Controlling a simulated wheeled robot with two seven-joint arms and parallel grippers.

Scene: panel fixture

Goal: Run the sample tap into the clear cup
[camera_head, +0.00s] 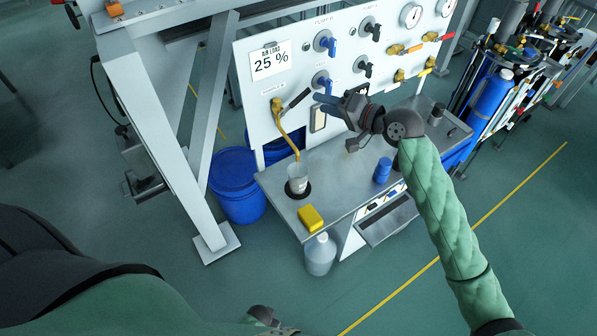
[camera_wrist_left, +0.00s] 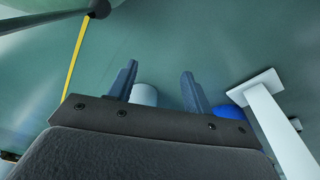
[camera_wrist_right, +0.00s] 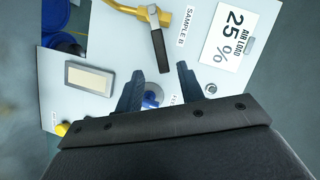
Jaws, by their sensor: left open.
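The sample tap (camera_head: 277,104) is brass with a black lever (camera_head: 297,98) on the white panel. Its brass spout curves down over the clear cup (camera_head: 297,175), which stands upright on a dark round spot of the grey shelf. I cannot tell whether liquid is in it. My right gripper (camera_head: 321,104) is beside the lever's free end, fingers apart. In the right wrist view, the lever (camera_wrist_right: 158,50) points toward the gap between the open fingers (camera_wrist_right: 157,80), with nothing visibly clasped. My left gripper (camera_wrist_left: 157,82) is open and empty over the floor, away from the panel.
A yellow sponge (camera_head: 311,218) and a blue jar (camera_head: 382,170) stand on the shelf (camera_head: 345,190). Blue pump knobs (camera_head: 325,42) and a sign reading 25 % (camera_head: 271,62) are near the tap. A blue drum (camera_head: 237,185) stands below left, behind a white frame post.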

